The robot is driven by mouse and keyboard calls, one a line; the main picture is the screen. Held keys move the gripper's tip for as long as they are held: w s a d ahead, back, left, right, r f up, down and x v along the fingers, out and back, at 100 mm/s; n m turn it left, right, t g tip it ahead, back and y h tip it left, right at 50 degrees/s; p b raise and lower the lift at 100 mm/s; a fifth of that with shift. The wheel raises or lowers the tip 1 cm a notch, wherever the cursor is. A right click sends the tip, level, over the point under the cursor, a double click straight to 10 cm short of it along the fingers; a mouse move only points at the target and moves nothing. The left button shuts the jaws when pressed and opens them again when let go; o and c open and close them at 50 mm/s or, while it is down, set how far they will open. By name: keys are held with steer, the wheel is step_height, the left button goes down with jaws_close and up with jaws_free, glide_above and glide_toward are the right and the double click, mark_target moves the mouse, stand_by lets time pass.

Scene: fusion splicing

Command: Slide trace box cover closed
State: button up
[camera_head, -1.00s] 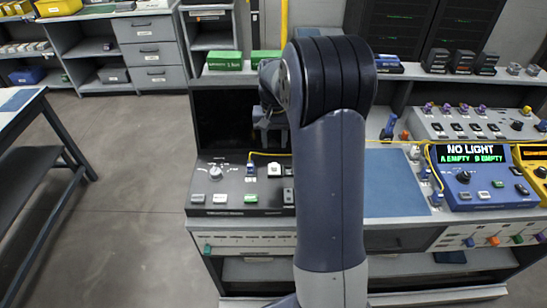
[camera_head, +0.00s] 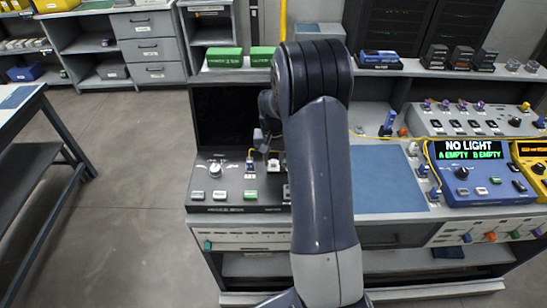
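A dark grey console (camera_head: 237,196) with a knob (camera_head: 215,169), buttons and a black screen (camera_head: 222,118) stands on the left of the bench. It may be the trace box; its label is too small to read, and I cannot make out the cover. My gripper (camera_head: 264,141) is over the right part of this console, in front of the screen. It is small and partly hidden by my arm, so I cannot tell if its fingers are open. A small blue connector (camera_head: 249,166) with a yellow cable stands in the console, just left of the gripper.
A blue mat (camera_head: 388,180) lies right of my arm. Beyond it is a blue meter (camera_head: 478,178) reading "NO LIGHT, A EMPTY, B EMPTY". A grey panel (camera_head: 470,120) stands behind it. Green boxes (camera_head: 223,58) sit on the shelf above the screen.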

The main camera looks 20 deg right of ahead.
jaws_close()
steer(key=shift+s+d, duration=0.3)
steer(key=shift+d, duration=0.45)
steer(key=shift+s+d, duration=0.3)
steer(key=shift+d, duration=0.5)
steer(key=shift+s+d, duration=0.3)
steer(key=shift+d, duration=0.45)
steer(key=shift+o, duration=1.1)
jaws_free()
steer(key=shift+s+d, duration=0.1)
steer(key=shift+r+b, duration=0.1)
steer(key=shift+b, duration=0.2)
step_height(320, 180, up, 11)
steer(key=shift+b, duration=0.4)
steer(key=shift+f, duration=0.2)
